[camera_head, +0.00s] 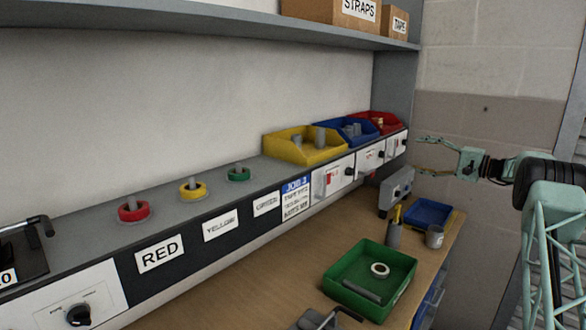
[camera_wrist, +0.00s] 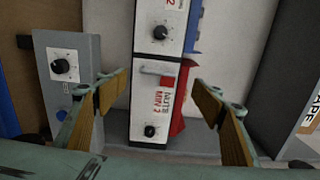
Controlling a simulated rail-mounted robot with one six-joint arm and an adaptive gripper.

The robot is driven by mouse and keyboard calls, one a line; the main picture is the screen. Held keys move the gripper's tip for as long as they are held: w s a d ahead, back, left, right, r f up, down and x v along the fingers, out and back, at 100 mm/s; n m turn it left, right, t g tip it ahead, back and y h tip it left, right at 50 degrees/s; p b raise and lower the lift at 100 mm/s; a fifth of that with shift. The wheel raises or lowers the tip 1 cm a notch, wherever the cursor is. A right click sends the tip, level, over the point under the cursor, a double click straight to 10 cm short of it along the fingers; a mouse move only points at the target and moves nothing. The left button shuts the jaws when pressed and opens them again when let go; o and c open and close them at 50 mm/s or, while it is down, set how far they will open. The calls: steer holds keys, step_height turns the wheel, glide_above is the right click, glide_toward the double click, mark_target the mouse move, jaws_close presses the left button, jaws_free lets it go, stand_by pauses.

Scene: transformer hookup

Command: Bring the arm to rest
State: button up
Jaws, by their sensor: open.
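My arm reaches in from the right in the head view, held up in the air and roughly level. My gripper (camera_head: 422,155) points left toward the right end of the shelf panel, with its two thin fingers spread and nothing between them. In the wrist view my gripper (camera_wrist: 163,82) also shows open and empty, its wood-coloured finger pads on either side of a white control panel (camera_wrist: 158,95) with knobs and a small handle. The gripper looks apart from the panel; the exact gap cannot be told.
Yellow (camera_head: 305,146), blue (camera_head: 345,132) and red (camera_head: 380,123) bins stand on the ledge. A grey box (camera_head: 396,190) with a knob sits below. The bench holds a green tray (camera_head: 345,296), a blue tray (camera_head: 430,212) and a cup (camera_head: 434,237). Free air lies above the bench.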

steer(key=s+a+r+n+g+h, duration=0.15)
steer(key=s+a+r, duration=0.3)
steer(key=a, duration=0.55)
steer(key=s+a+r+g+h, duration=0.1)
steer(key=s+a+r+g, duration=0.25)
steer(key=a+r, duration=0.45)
steer(key=s+a+r+n+g+h, duration=0.1)
steer(key=s+a+r, duration=0.1)
steer(key=s+a, duration=0.85)
steer(key=s+a+r+n+g+h, duration=0.1)
steer(key=s+a+g+h, duration=0.1)
steer(key=s+a, duration=0.8)
steer(key=s+a+f+n+g+h, duration=0.1)
steer(key=s+a+h, duration=0.1)
steer(key=s, duration=1.3)
steer(key=s+a+f+n+h, duration=0.1)
steer(key=s+a+n+h, duration=0.1)
steer(key=s, duration=1.4)
steer(key=s+d+f+h, duration=0.1)
steer(key=s+f, duration=0.2)
steer(key=s, duration=0.6)
steer(key=s+d+f+n+h, duration=0.1)
steer(key=s+f, duration=0.2)
steer(key=s, duration=0.6)
steer(key=s+d+f+n+h, duration=0.1)
steer(key=s+d+f, duration=0.1)
steer(key=s, duration=0.6)
steer(key=shift+s+f+t, duration=0.3)
steer(key=shift+s+f, duration=0.1)
steer(key=shift+f, duration=0.5)
